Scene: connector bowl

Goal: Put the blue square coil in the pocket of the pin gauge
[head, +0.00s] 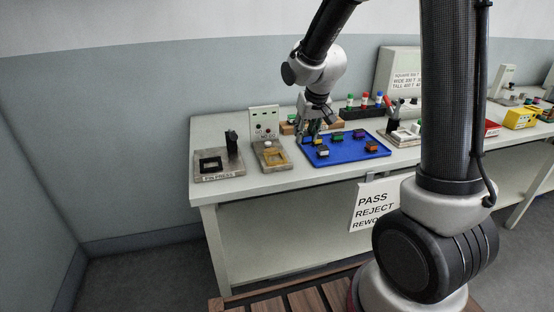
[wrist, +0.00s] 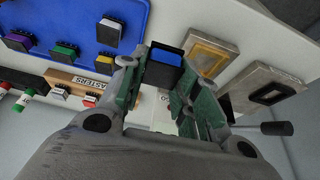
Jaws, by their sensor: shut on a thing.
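The blue square coil (wrist: 167,56), with a blue top and dark sides, sits between the fingertips of my gripper (wrist: 160,80) in the wrist view. The gripper is shut on it. In the head view my gripper (head: 308,134) is above the left end of the blue tray; the coil cannot be made out there. The pin gauge appears to be the grey block with a yellow-rimmed pocket (head: 271,157) and an upright lamp panel behind it, left of the gripper. Its pocket looks empty; the block also shows in the wrist view (wrist: 208,53), right of the coil and apart from it.
The blue tray (head: 342,155) holds several coloured coils. A lever fixture labelled PIN PRESS (head: 219,177) stands left of the gauge. A wooden block (head: 289,128) and a dark rack of capped pieces (head: 364,111) stand behind. The white bench (head: 290,177) is bare along its front edge.

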